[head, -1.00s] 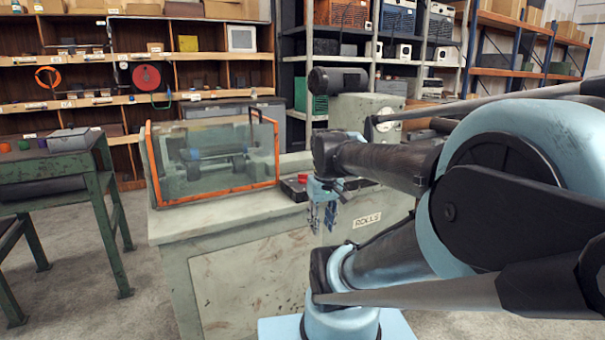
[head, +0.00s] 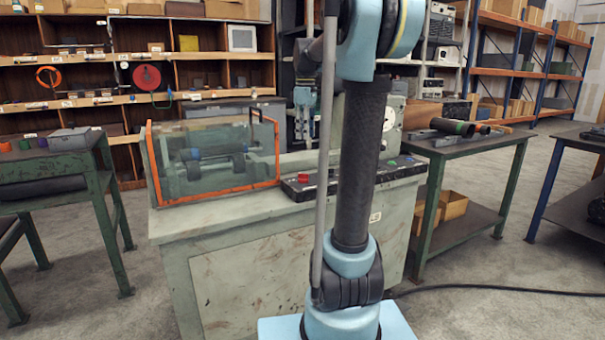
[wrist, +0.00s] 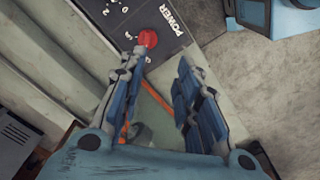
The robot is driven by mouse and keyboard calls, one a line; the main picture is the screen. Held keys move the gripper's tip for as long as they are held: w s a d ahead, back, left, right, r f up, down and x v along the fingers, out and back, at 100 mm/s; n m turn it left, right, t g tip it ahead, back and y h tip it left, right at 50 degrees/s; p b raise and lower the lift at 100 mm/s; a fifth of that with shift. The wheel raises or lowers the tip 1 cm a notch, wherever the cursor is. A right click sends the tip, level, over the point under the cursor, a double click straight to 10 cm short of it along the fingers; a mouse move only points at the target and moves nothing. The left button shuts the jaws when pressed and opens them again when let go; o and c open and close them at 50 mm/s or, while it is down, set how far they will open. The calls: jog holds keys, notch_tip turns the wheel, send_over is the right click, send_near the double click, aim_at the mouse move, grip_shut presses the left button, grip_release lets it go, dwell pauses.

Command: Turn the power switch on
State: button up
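The power switch is a red knob (head: 304,177) on the dark control panel (head: 340,182) on top of the pale green machine. In the wrist view the red knob (wrist: 148,38) sits near the top, beside the word POWER and white numerals. My gripper (wrist: 158,62) is open and empty, its two blue fingers apart, with the knob showing just beyond the left fingertip. In the head view my gripper (head: 304,135) points down above the panel, clear of the knob. My upright arm hides part of the panel and machine. The knob's exact setting is too small to tell.
A clear guard box with an orange frame (head: 276,160) stands on the machine left of the panel. A green button (head: 392,163) is at the panel's right. A workbench with pipes (head: 452,127) stands to the right, a green table (head: 45,165) to the left.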

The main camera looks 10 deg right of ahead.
jog(key=w, duration=0.3)
jog(key=n, duration=0.1)
send_near(304, 178)
jog(key=f, duration=0.4)
jog(key=w+f, duration=0.1)
jog(key=f, duration=0.2)
jog(key=shift+f, duration=0.1)
jog(key=shift+c, duration=0.6)
jog(key=shift+a, duration=0.1)
grip_shut()
